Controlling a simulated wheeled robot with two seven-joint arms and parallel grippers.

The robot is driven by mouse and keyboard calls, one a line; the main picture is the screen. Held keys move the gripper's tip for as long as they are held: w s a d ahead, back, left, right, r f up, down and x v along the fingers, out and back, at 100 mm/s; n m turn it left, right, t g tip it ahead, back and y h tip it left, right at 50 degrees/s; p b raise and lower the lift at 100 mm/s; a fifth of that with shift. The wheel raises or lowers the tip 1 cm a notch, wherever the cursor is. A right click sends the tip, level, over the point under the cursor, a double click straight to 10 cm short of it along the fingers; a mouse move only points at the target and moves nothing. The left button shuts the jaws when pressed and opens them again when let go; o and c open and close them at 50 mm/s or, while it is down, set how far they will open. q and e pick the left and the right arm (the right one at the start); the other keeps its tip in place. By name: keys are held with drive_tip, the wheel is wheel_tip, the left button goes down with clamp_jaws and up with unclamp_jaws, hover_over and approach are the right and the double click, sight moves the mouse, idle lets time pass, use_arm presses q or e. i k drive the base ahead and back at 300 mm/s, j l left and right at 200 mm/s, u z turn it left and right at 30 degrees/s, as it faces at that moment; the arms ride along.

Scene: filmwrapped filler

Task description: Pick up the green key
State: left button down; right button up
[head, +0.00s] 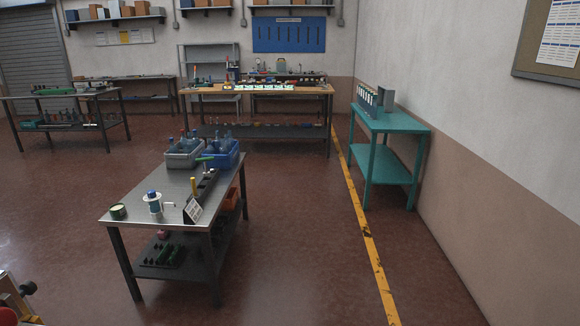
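A small thin green object (205,159) shows at the front of the bins on the near metal table (133,195). It is too small to tell whether it is the green key. No other thing in the head view can be made out as a green key. Neither of my grippers can be made out in the view.
On the near table are a grey bin (184,160), a blue bin (222,158), a blue-white canister (153,202), a dark green tin (118,211) and a small sign (193,211). A teal table (402,122) stands right. Floor around the near table is clear.

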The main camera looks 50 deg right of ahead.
sight(206, 171)
drive_tip(key=z, duration=0.95)
drive_tip(key=i+l+u, duration=0.2)
drive_tip(key=u, duration=0.15)
drive_tip(key=i+u, duration=0.35)
drive_tip(key=u, duration=0.15)
drive_tip(key=i+l+u, duration=0.2)
drive_tip(key=i+u, duration=0.25)
drive_tip(key=i+l+u, duration=0.25)
drive_tip(key=u, duration=0.25)
drive_tip(key=i+l+u, duration=0.2)
drive_tip(key=l+u, duration=0.3)
drive_tip(key=i+l+u, duration=0.2)
drive_tip(key=l+u, duration=0.75)
drive_tip(key=i+l+u, duration=0.25)
drive_tip(key=u, duration=0.15)
drive_tip(key=i+l+u, duration=0.5)
drive_tip(key=l+u, duration=0.3)
drive_tip(key=i+l+u, duration=0.15)
drive_tip(key=l+u, duration=0.25)
drive_tip(key=k+l+z, duration=0.15)
drive_tip(key=z, duration=2.55)
drive_tip(key=j+z, duration=0.15)
drive_tip(key=z, duration=2.05)
drive_tip(key=k+l, duration=0.05)
drive_tip(key=l, duration=0.05)
